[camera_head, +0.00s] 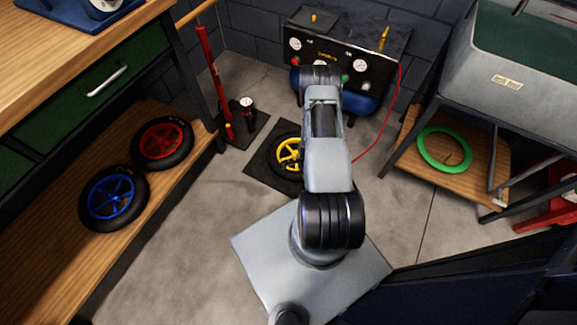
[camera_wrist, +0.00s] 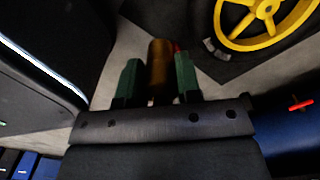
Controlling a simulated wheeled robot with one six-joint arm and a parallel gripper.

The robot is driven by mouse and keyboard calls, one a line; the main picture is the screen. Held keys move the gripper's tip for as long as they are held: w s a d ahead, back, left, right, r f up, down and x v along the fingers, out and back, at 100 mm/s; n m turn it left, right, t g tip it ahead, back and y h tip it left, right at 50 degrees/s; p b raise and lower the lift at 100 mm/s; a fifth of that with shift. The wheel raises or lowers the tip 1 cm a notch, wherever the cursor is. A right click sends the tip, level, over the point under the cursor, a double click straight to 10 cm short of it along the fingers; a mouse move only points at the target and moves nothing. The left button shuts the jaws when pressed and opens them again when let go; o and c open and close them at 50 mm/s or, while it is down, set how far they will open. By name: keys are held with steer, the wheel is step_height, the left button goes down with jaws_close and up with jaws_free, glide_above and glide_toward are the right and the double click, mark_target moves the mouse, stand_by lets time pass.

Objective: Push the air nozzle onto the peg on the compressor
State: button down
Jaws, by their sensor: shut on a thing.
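My gripper (camera_wrist: 159,78) shows in the wrist view with two green fingers, shut on a brown-brass cylinder, which looks like the air nozzle (camera_wrist: 160,55). A small red bit shows just behind it. In the head view my arm hides the gripper and the held thing. The compressor (camera_head: 345,68) stands against the back wall, with a black gauge panel over a blue tank. Two brass-yellow upright pieces show on its top: a short one (camera_head: 313,18) at the left and a taller one (camera_head: 384,38) at the right. I cannot tell which is the peg.
A red hose (camera_head: 399,85) runs from the compressor's right side to the floor. A yellow wheel (camera_head: 285,153) lies on a dark mat. A bench is left, a sink right.

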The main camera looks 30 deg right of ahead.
steer(key=w+m, duration=0.1)
steer(key=m, duration=0.2)
steer(key=w+d+m, duration=0.1)
steer(key=m, duration=0.1)
steer(key=shift+w+d+m, duration=0.15)
steer(key=shift+m, duration=0.25)
